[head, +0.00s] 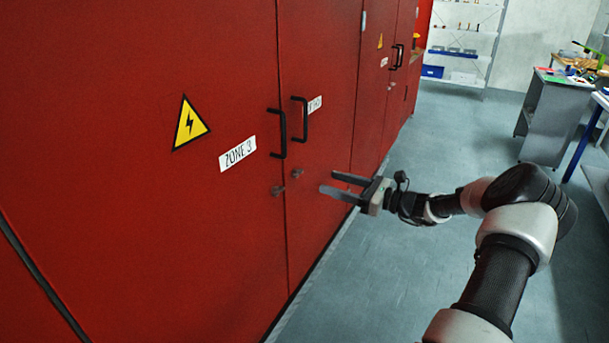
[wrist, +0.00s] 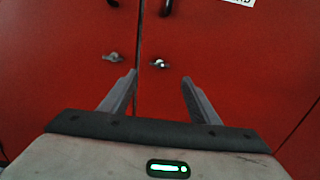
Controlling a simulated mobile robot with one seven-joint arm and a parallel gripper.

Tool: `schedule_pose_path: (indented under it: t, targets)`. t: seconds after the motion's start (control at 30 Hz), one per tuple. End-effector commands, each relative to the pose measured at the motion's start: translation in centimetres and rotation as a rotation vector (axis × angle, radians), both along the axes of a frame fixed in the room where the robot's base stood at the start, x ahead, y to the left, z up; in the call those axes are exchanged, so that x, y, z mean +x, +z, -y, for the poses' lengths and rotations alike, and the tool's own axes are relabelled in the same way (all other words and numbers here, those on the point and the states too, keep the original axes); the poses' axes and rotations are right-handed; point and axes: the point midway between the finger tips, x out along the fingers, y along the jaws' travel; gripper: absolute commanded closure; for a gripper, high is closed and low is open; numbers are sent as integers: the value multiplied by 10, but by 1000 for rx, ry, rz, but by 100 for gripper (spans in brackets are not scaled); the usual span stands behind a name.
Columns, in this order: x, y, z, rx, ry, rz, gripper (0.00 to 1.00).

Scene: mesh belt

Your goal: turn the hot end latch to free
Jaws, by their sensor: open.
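Two small grey latches sit on the red doors below the black handles. The left latch (head: 278,190) also shows in the wrist view (wrist: 113,57). The right latch (head: 296,173) is on the door across the seam and shows in the wrist view (wrist: 160,63). No hot end label is readable, so I cannot tell which latch it names. My gripper (head: 328,182) is open and empty, pointing at the doors. In the wrist view the right latch appears just beyond and between the fingertips (wrist: 158,76). The fingers appear apart from both latches.
Two black handles (head: 300,120) stick out above the latches. The left door carries a yellow warning sign (head: 190,123) and a ZONE 3 label (head: 238,153). The grey floor (head: 430,280) is clear beside the cabinet. A workbench (head: 556,115) stands at the right, shelves (head: 462,45) at the back.

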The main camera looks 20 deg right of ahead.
Motion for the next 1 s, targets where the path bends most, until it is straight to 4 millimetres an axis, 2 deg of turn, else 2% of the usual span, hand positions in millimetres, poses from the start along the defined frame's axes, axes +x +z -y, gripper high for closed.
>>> schedule_pose_path:
  t: [0.1,0.3,0.5,0.9,0.93,1.0]
  targets:
    - [22,0,-19,1,4,1,44]
    - [54,0,-44,-1,3,0,44]
    - [75,0,-59,-1,1,0,44]
    - [82,0,-64,-1,1,0,44]
    - [82,0,-64,-1,1,0,45]
    - [82,0,-64,-1,1,0,57]
